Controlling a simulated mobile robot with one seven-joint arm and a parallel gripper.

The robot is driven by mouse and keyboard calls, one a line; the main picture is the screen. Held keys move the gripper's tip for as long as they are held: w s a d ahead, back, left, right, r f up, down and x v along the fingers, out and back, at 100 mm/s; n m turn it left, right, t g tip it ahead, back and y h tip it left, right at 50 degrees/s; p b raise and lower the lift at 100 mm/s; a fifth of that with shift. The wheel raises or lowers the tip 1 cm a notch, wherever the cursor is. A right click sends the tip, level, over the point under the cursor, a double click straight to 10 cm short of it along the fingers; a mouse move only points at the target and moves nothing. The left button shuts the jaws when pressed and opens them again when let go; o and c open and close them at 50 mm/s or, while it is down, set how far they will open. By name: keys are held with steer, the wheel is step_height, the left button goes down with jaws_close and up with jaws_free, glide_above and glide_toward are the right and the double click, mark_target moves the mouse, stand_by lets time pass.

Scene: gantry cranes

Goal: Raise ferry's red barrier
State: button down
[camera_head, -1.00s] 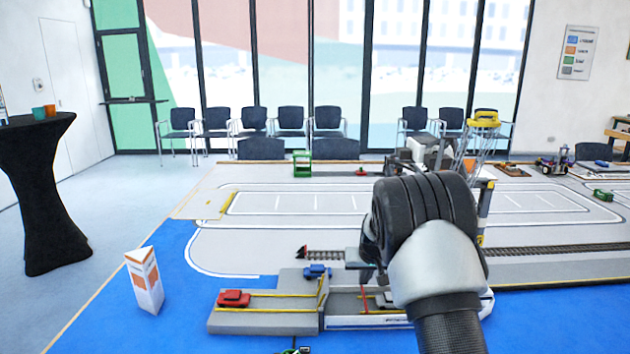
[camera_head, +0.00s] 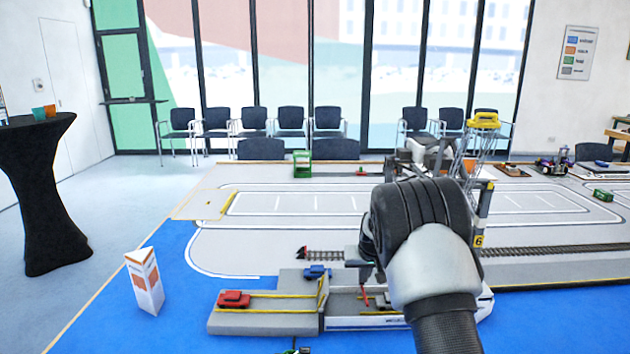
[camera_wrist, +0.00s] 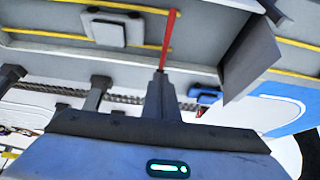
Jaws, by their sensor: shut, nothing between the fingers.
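The red barrier (camera_head: 364,296) is a thin bar on the ferry (camera_head: 370,322), a white-hulled model with a grey deck and yellow lines. In the wrist view the barrier (camera_wrist: 169,40) runs up the picture from the tip of my gripper (camera_wrist: 161,76). The fingers are shut with nothing between them and overlap the barrier's near end; I cannot tell whether they touch it. In the head view my wrist hides most of the gripper and part of the ferry. A grey block-like vehicle (camera_wrist: 107,30) sits on the deck.
A red car (camera_head: 234,298) stands on the grey ramp left of the ferry. A blue car (camera_head: 316,271) is just behind it. A grey upright panel (camera_wrist: 248,62) rises close right of the barrier. A crane tower (camera_head: 482,165) stands behind my arm.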

steer(key=shift+w, duration=0.35)
steer(key=shift+w+f, duration=0.35)
steer(key=shift+w, duration=0.2)
steer(key=shift+w+f, duration=0.2)
steer(key=shift+w, duration=0.25)
steer(key=w+r+p, duration=0.3)
steer(key=r+p, duration=0.3)
steer(key=r, duration=0.4)
steer(key=shift+r, duration=0.1)
stand_by(0.5)
